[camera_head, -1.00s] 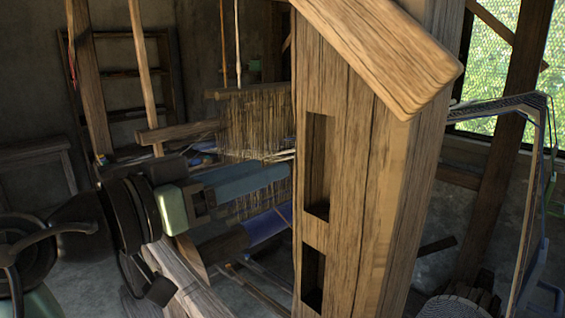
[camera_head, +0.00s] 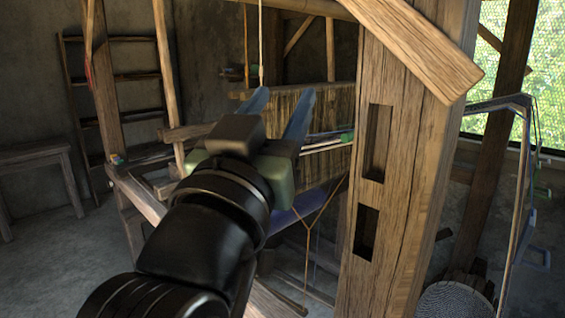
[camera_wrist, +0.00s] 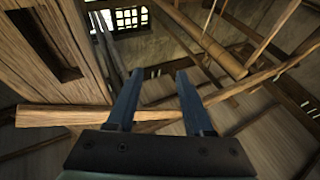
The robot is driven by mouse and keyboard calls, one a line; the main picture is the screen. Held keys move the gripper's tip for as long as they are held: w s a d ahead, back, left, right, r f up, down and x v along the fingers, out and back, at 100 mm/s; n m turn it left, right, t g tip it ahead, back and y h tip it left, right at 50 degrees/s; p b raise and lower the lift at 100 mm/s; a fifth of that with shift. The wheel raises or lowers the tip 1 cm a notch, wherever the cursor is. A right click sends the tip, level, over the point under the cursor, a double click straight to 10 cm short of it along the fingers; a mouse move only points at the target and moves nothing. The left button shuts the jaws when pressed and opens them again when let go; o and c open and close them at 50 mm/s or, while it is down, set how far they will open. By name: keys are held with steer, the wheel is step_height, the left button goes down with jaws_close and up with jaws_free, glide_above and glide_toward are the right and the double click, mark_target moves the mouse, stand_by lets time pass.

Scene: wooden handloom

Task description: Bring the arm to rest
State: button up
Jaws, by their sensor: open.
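My gripper (camera_head: 280,115) is open, with its two blue fingers spread apart and pointing away from the head camera. It is raised in front of the wooden handloom (camera_head: 400,150), to the left of the loom's thick post. In the wrist view my gripper (camera_wrist: 157,95) shows nothing between its fingers. Loom beams (camera_wrist: 100,114) pass behind the fingers there; I cannot tell how near they are. My black arm reaches up from the bottom of the head view and hides part of the loom's lower frame.
The thick slotted post stands close on the right of my arm. A ladder (camera_head: 120,90) leans on the back wall, and a small wooden table (camera_head: 45,160) stands at the left. A metal frame (camera_head: 515,190) is at the right. The floor (camera_head: 60,250) at the lower left is clear.

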steer(key=s+r+n+t+y+p, duration=0.2)
steer(key=s+r+n+t+y, duration=0.3)
steer(key=s+r, duration=0.55)
step_height(320, 180, up, 12)
steer(key=m+t+y+p, duration=0.1)
steer(key=p, duration=1.2)
steer(key=shift+s+d+r+m, duration=0.2)
steer(key=shift+s+m, duration=0.1)
steer(key=shift+s, duration=0.1)
